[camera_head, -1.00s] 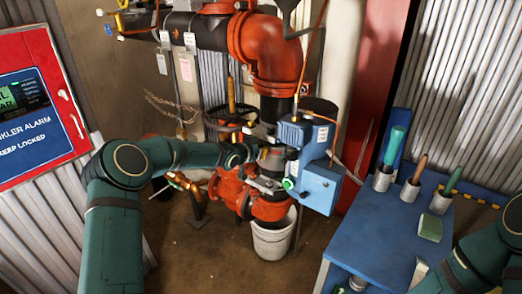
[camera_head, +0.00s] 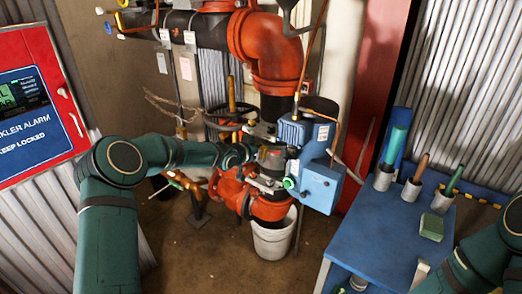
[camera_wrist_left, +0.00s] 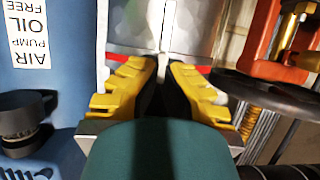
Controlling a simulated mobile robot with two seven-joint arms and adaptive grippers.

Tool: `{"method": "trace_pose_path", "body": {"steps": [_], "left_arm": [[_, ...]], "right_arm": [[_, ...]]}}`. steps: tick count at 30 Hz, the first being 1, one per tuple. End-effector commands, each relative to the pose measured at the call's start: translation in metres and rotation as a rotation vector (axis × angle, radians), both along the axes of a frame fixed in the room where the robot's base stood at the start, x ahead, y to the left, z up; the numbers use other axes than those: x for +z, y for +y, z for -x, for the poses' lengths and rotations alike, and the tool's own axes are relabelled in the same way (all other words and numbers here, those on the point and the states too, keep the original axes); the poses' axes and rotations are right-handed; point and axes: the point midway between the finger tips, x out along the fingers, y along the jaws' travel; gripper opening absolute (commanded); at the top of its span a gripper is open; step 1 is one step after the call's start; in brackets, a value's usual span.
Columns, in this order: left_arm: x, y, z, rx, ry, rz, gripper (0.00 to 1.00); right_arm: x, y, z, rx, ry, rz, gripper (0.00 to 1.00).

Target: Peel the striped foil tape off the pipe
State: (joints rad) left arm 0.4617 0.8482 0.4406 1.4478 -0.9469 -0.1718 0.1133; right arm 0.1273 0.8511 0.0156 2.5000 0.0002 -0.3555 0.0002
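The silver foil tape (camera_wrist_left: 130,28) with red stripe marks is on the pipe straight ahead in the left wrist view. A pale strip runs up its middle. My left gripper (camera_wrist_left: 163,68) has its yellow fingers almost together at this strip, which shows in the narrow gap between the tips. In the head view my left gripper (camera_head: 250,154) is at the short grey-topped pipe (camera_head: 270,157) above the red valve body; the tape is too small there to make out. My right gripper is out of view; only part of that arm shows at lower right.
A blue pump box (camera_head: 320,186) stands close right of the left gripper. A dark handwheel (camera_head: 228,116) is just behind it. A white bucket (camera_head: 272,241) stands below. A blue bench (camera_head: 385,225) with handled tools in cups is at right. The floor at front left is clear.

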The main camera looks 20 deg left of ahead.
Motion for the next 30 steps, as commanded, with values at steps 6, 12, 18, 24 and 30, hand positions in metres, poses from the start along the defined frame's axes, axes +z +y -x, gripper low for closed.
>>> {"method": "trace_pose_path", "body": {"steps": [6,12,18,24,30], "left_arm": [[-0.003,0.004,0.007,0.001,0.006,-0.003,0.0],[-0.003,0.009,0.021,0.002,0.006,-0.002,0.0],[-0.002,0.014,0.034,0.001,0.003,-0.003,0.0],[-0.002,0.019,0.048,0.002,0.003,-0.002,0.0],[-0.001,0.023,0.061,0.001,0.004,-0.001,0.0]], "right_arm": [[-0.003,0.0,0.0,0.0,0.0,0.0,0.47],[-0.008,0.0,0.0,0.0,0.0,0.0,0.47],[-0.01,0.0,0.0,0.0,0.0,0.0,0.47],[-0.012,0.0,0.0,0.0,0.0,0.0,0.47],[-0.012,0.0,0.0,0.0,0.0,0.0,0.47]]}}
